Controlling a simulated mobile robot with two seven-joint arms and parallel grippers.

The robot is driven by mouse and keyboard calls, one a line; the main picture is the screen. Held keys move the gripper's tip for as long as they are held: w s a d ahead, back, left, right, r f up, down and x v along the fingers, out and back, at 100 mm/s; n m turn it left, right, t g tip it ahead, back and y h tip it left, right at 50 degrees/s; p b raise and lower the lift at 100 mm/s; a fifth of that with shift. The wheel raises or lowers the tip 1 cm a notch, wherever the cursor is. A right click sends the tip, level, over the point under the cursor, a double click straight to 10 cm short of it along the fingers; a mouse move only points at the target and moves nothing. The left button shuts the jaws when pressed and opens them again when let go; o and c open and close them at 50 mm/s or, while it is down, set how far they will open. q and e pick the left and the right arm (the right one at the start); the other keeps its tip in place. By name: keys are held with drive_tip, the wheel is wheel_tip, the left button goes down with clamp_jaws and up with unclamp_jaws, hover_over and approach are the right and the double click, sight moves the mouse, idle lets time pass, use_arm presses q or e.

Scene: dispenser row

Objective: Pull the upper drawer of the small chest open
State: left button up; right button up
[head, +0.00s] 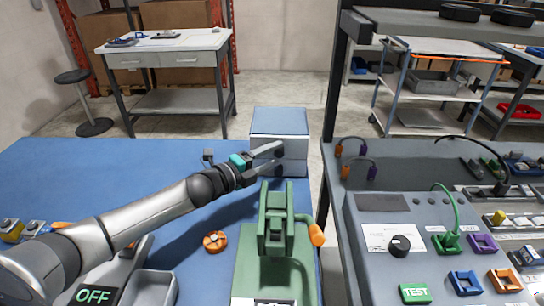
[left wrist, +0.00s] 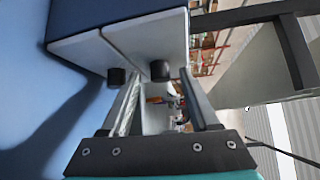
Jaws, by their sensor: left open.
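The small chest (head: 293,152) is pale grey with a blue top and stands at the far right end of the blue table. In the left wrist view it shows sideways at the top, with two pale drawer fronts. The upper drawer (left wrist: 150,38) is the right one there and looks shut. Its dark knob (left wrist: 160,70) appears between my fingertips; I cannot tell whether they touch it. The lower drawer's knob (left wrist: 117,77) lies outside, by the left finger. My left gripper (head: 280,159) is open at the chest's front; it also shows in the left wrist view (left wrist: 160,82). My right gripper is not in view.
A green fixture (head: 276,222) with an orange handle stands just in front of the chest. An orange round part (head: 215,241) lies on the blue table (head: 110,170).

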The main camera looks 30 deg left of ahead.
use_arm(q)
drive_tip(key=shift+w, duration=0.1)
clamp_jaws()
idle(0.6)
idle(0.9)
